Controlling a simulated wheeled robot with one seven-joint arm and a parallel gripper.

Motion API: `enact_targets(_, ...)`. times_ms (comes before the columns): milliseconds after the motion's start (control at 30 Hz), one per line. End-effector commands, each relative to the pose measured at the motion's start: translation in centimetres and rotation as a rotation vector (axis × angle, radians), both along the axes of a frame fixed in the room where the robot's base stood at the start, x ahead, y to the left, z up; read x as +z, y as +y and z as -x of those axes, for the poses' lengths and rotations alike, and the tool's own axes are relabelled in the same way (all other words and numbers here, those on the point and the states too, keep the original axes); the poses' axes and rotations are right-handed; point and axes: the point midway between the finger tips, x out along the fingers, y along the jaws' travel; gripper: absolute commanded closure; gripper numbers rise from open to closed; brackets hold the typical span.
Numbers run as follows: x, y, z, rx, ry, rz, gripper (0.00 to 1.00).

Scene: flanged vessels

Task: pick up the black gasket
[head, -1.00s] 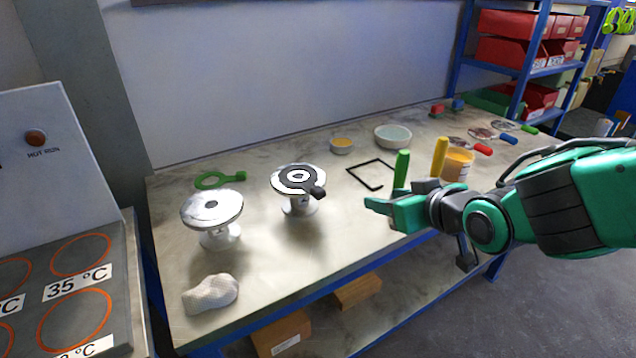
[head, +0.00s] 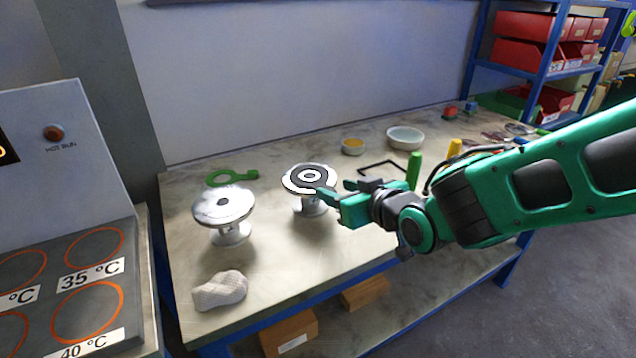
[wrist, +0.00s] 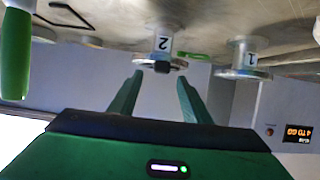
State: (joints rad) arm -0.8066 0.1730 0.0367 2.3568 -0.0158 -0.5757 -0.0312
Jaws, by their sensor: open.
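The black gasket (head: 297,180) lies flat on the top flange of a silver vessel (head: 310,205), the one labelled 2 in the wrist view. Its dark tab (wrist: 163,67) juts out from the flange toward my gripper. My gripper (head: 334,201) is open and empty, just right of the gasket in the head view, with a fingertip overlapping the tab's place. In the wrist view, which is upside down, the tab lies between the two green fingers (wrist: 160,76), near their tips. I cannot tell whether the fingers touch it.
A second silver vessel (head: 224,208), labelled 1, stands to the left. A green gasket (head: 232,178) lies behind it and a crumpled white cloth (head: 220,291) in front. A black square frame (head: 377,166), a green cylinder (head: 414,170) and bowls (head: 405,136) stand right and behind.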

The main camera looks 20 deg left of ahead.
Motion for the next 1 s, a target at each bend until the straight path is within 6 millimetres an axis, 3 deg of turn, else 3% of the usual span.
enact_targets(267,-1.5,2.3,-2.1,0.001,0.002,0.001,0.56)
enact_targets(567,-1.6,2.6,-2.4,0.0,0.001,0.001,0.56)
enact_targets(600,-1.7,2.6,-2.4,0.0,0.001,0.001,0.59)
enact_targets(767,-1.7,2.6,-2.4,0.0,0.001,0.001,0.97)
enact_targets(1000,-1.6,2.6,-2.4,0.0,0.001,0.001,1.0)
